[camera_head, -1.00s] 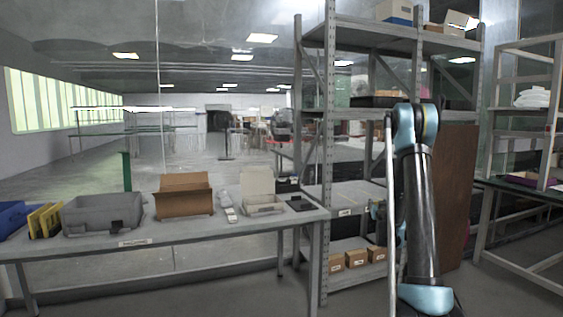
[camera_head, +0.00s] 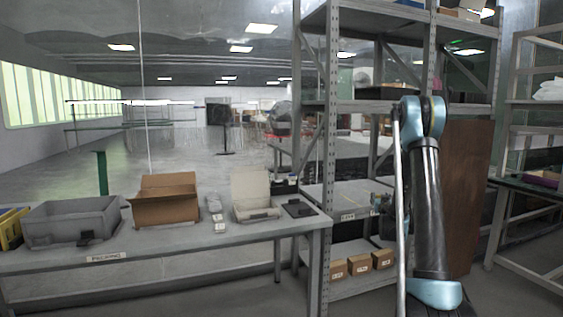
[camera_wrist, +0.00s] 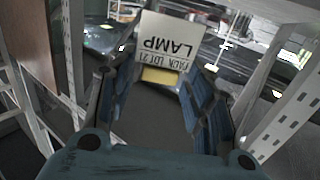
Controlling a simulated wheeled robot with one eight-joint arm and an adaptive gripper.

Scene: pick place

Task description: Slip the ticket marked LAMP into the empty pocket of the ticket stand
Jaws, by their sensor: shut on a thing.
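My gripper (camera_wrist: 160,95) is shut on a white ticket (camera_wrist: 165,42) in the wrist view. The ticket reads LAMP in dark print, upside down in this view, with a smaller line of text that seems to include LOT 21. A pale yellow piece (camera_wrist: 160,76) shows just below the ticket, between the blue-grey fingers. In the head view the gripper is mostly hidden behind my arm, in front of the shelf rack. I cannot pick out the ticket stand or its empty pocket for certain in either view.
A grey table (camera_head: 150,243) holds a grey bin (camera_head: 70,220), an open brown carton (camera_head: 165,200), a pale open box (camera_head: 255,205) and a flat black item (camera_head: 298,208). A metal shelf rack (camera_head: 314,150) stands to its right, with small cartons (camera_head: 360,262) low down.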

